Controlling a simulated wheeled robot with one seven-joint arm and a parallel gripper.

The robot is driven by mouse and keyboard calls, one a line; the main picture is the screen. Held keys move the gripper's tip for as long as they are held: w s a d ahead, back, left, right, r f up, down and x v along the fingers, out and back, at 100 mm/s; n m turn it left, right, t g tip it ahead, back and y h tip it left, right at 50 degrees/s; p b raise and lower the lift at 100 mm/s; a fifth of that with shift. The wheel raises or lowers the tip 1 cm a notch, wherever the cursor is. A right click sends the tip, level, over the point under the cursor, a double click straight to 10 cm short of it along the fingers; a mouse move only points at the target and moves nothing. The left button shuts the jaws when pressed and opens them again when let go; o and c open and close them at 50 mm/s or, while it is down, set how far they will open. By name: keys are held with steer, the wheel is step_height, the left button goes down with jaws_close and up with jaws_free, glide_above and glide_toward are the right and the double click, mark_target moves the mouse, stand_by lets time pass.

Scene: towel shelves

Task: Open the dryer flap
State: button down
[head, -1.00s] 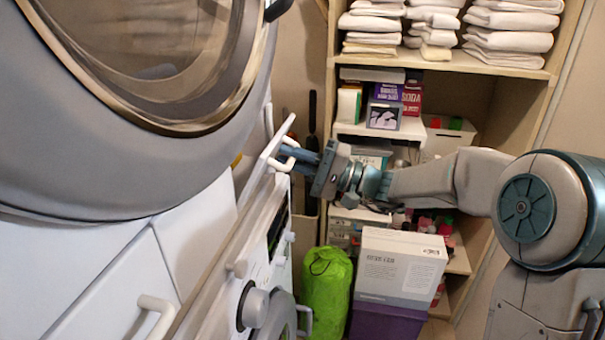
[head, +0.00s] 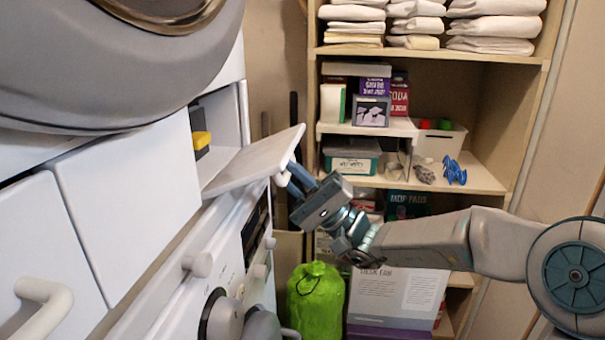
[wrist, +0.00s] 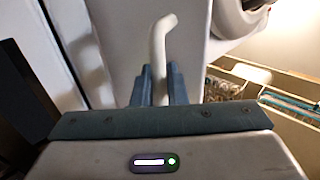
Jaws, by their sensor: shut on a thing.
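The white flap (head: 256,158) is tilted open, sloping out from the dryer front below the large round door. An open compartment shows behind it. My gripper (head: 289,181) is shut on the white handle at the flap's outer edge. In the wrist view the white handle (wrist: 158,60) stands between the two blue-grey fingers of my gripper (wrist: 159,84), with the flap's pale face (wrist: 120,30) behind it. The part of the handle between the fingers is partly hidden.
A yellow and dark object (head: 201,142) sits in the opened compartment. A shelf unit (head: 480,180) with towels and boxes stands behind my arm. A green bag (head: 316,295) and a white box (head: 395,300) are below. A white drawer handle (head: 40,305) sticks out lower left.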

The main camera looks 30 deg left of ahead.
steer(key=shift+a+f+b, duration=0.15)
steer(key=shift+f+b, duration=0.35)
steer(key=shift+f, duration=0.65)
steer(key=c, duration=1.6)
jaws_free()
steer(key=shift+s, duration=0.1)
steer(key=shift+o, duration=0.2)
steer(key=v, duration=1.4)
steer(key=shift+p, duration=0.4)
